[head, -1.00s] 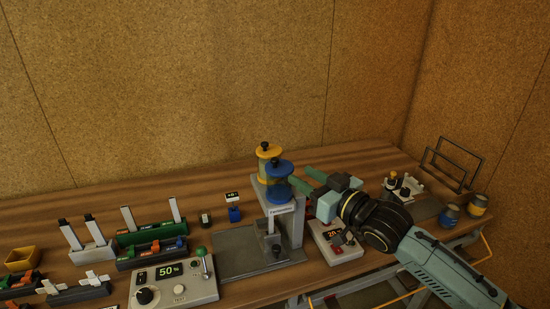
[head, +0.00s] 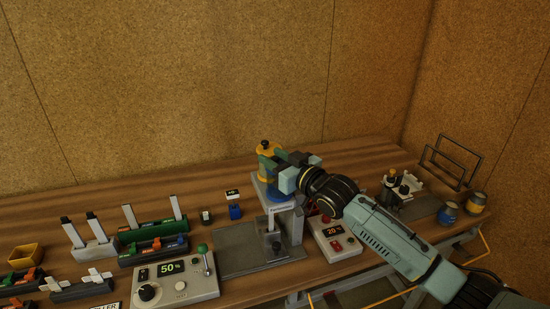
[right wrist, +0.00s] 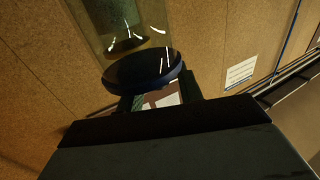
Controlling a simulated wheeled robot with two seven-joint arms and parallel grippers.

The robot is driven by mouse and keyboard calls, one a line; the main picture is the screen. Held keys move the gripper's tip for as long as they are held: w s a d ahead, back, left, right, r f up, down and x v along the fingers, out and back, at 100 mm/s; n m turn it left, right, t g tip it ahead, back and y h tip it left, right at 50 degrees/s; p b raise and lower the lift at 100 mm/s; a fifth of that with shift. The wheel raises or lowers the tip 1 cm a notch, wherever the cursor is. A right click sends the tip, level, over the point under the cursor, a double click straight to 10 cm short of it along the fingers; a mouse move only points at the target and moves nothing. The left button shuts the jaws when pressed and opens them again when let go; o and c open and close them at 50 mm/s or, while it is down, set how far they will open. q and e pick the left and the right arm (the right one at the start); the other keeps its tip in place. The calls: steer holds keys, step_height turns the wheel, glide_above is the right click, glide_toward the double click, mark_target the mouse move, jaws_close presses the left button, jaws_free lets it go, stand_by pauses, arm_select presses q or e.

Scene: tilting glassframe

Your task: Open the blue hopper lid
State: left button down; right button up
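My right gripper (head: 270,171) is at the top of the blue hopper on the grey dispenser stand (head: 283,207). In the head view, the gripper hides most of the blue hopper and its lid. In the right wrist view, the dark blue lid (right wrist: 143,68) shows as a round disc just ahead of the fingers, against a clear cylinder (right wrist: 122,25). The fingers look apart, with a gap between them; the lid's knob is hidden, and I cannot tell whether they touch it. The lid looks closed. My left gripper is not in view.
The yellow hopper (head: 266,150) stands right behind the gripper. A control box reading 50 (head: 175,280) and a red-button box (head: 333,240) flank the stand. Racks (head: 150,235) fill the left. Two cans (head: 448,213) and a wire frame (head: 452,162) are at the right.

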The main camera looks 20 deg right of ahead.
jaws_close()
